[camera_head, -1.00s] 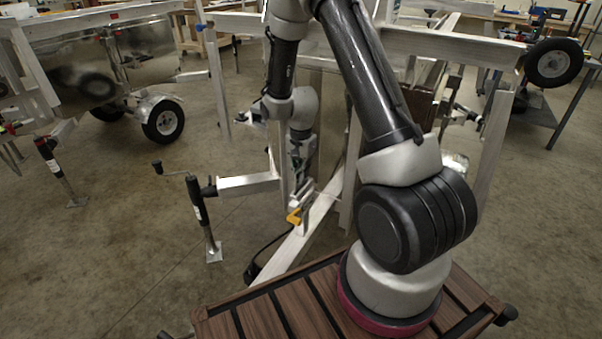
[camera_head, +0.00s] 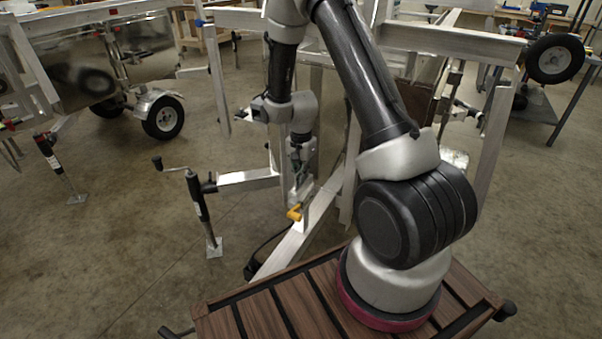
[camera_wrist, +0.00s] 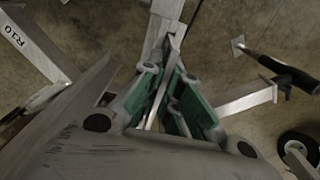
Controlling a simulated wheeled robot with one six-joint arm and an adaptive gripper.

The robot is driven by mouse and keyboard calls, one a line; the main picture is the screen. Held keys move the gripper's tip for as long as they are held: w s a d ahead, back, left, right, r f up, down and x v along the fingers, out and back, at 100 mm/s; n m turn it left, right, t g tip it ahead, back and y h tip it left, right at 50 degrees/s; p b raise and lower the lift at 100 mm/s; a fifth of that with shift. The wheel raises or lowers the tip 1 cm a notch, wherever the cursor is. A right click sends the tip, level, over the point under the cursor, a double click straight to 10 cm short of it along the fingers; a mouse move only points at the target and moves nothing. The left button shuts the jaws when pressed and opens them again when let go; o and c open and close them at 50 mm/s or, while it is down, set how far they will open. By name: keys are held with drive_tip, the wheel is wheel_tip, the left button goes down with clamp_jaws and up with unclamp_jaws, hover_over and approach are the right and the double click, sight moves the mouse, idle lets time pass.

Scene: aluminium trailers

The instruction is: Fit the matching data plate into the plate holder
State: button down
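My gripper (camera_head: 302,172) hangs pointing down over the trailer's front beam, near the middle of the head view. In the wrist view its green-padded fingers (camera_wrist: 168,95) are closed on a thin, light metal plate (camera_wrist: 163,84), seen nearly edge-on. The plate shows small and grey below the fingers in the head view (camera_head: 299,190); its face and markings cannot be read. A small yellow part (camera_head: 294,213) is just below the plate, close to the beam; I cannot tell whether they touch. I cannot make out the plate holder clearly.
The aluminium trailer beam (camera_head: 285,258) slopes toward my base. A jack with a crank (camera_head: 202,208) stands left, on a side arm (camera_head: 247,178). Another trailer with a wheel (camera_head: 163,119) is at far left. Open concrete floor lies at left.

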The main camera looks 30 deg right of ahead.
drive_tip(key=shift+f, duration=0.65)
drive_tip(key=c, duration=1.6)
unclamp_jaws()
drive_tip(key=shift+o, duration=0.2)
drive_tip(key=shift+r, duration=0.1)
wheel_tip(320, 180, up, 12)
drive_tip(key=shift+f, duration=0.1)
